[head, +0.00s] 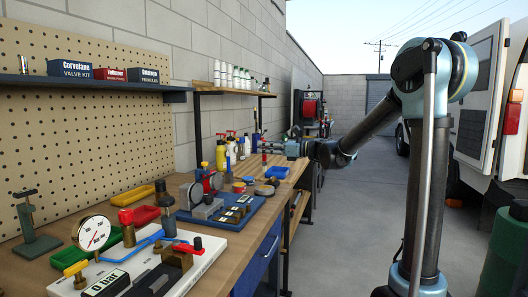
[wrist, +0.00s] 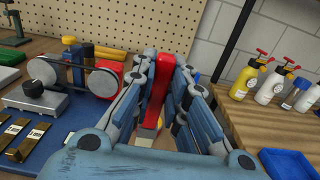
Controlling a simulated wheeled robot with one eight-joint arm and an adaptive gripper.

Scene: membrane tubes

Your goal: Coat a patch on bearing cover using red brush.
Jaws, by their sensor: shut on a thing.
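The red brush (wrist: 160,82) stands upright between the fingers of my gripper (wrist: 163,75) in the wrist view, and the gripper is shut on its handle. In the head view, my gripper (head: 266,146) reaches in from the right over the far part of the bench, with the red brush (head: 264,158) hanging below it. Low round pieces (head: 265,190) lie on the bench below and nearer than the brush. I cannot tell for sure which is the bearing cover.
A blue fixture board (head: 262,208) with brass blocks and a belt device (wrist: 72,75) lies left of my gripper. Spray bottles (wrist: 270,82) and a blue tray (wrist: 288,164) are on the right. A gauge board (head: 205,262) fills the near bench. A pegboard wall stands behind.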

